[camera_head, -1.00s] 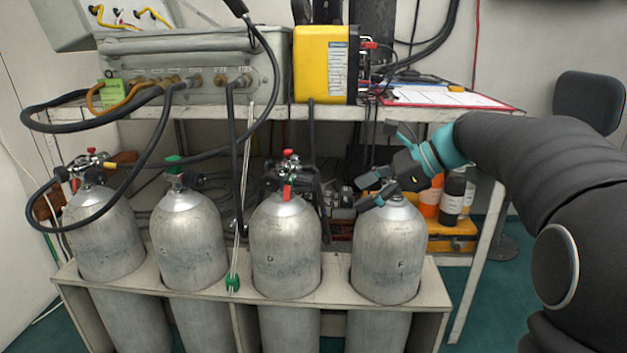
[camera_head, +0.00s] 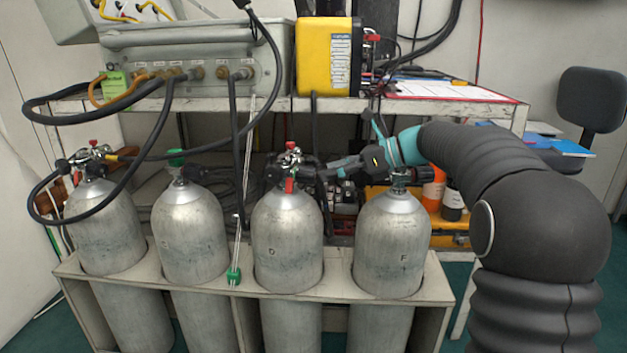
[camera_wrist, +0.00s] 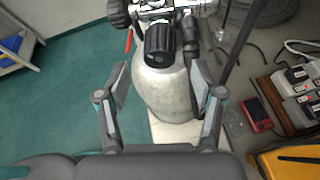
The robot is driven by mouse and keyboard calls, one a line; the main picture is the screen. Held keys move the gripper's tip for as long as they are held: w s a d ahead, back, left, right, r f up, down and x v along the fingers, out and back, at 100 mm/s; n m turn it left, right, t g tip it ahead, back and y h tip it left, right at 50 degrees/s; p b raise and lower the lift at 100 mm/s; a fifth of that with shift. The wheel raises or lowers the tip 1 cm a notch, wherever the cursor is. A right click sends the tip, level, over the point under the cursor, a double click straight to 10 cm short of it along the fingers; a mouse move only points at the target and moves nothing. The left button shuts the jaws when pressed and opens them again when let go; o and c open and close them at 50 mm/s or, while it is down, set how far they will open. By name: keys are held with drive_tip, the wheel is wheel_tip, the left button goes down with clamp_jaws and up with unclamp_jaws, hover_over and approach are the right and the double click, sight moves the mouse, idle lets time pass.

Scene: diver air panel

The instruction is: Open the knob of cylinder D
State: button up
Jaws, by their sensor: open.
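Cylinder D (camera_head: 287,240) is a grey metal cylinder standing in the rack, marked with a D. Its valve (camera_head: 290,158) carries red parts on top. A black ribbed knob (camera_wrist: 159,47) faces my gripper in the wrist view, with the cylinder body (camera_wrist: 160,92) below it. In the head view the knob (camera_head: 307,172) is at the valve's right side, partly hidden by my gripper (camera_head: 330,172). In the wrist view my gripper (camera_wrist: 158,88) is open, one finger on each side. The knob is ahead of the fingertips, roughly centred, and not held.
Cylinder F (camera_head: 391,245) stands to the right, under my gripper and wrist. Two more cylinders stand left. The rack (camera_head: 190,286) holds them. Black hoses and a thin white rod (camera_head: 244,150) hang nearby. The bench (camera_head: 215,104) with a yellow box (camera_head: 322,57) is behind.

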sight(316, 175)
drive_tip(key=shift+b+x, duration=0.35)
drive_tip(key=shift+x, duration=2.05)
drive_tip(key=c, duration=1.1)
